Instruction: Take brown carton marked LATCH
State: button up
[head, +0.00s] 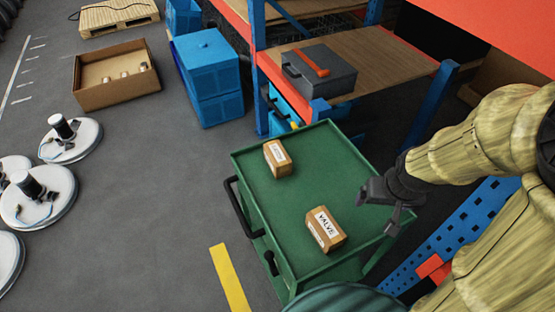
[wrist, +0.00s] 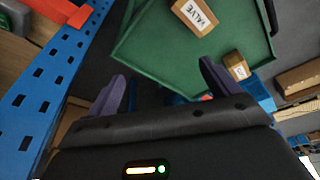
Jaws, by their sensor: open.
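Two brown cartons lie on the green cart top (head: 295,195). The nearer carton (head: 325,230) reads VALVE; it also shows at the top of the wrist view (wrist: 194,17). The farther, smaller-looking carton (head: 277,158) has a white label too small to read, so I cannot tell whether it says LATCH; it shows in the wrist view (wrist: 236,66) beyond my right finger.
A blue-posted shelf (head: 350,55) with a grey toolbox (head: 318,72) stands behind the cart. Blue crates (head: 210,75) and an open cardboard box (head: 117,75) are at the back left. A blue perforated beam (wrist: 40,85) runs close beside my gripper.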

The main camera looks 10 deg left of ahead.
jog(key=w+a+f+n+t+y, duration=0.3)
jog(key=w+a+f+t+y, duration=0.1)
jog(key=w+a+f, duration=0.4)
jog(key=w+a+f+n+t+y, duration=0.3)
jog(key=w+a+f, duration=0.5)
jog(key=a, duration=0.5)
notch_tip(320, 180, down, 2)
jog(key=shift+w+a+f+t+y, duration=0.1)
jog(key=shift+w+a+t+y, duration=0.15)
jog(key=shift+t+y, duration=0.2)
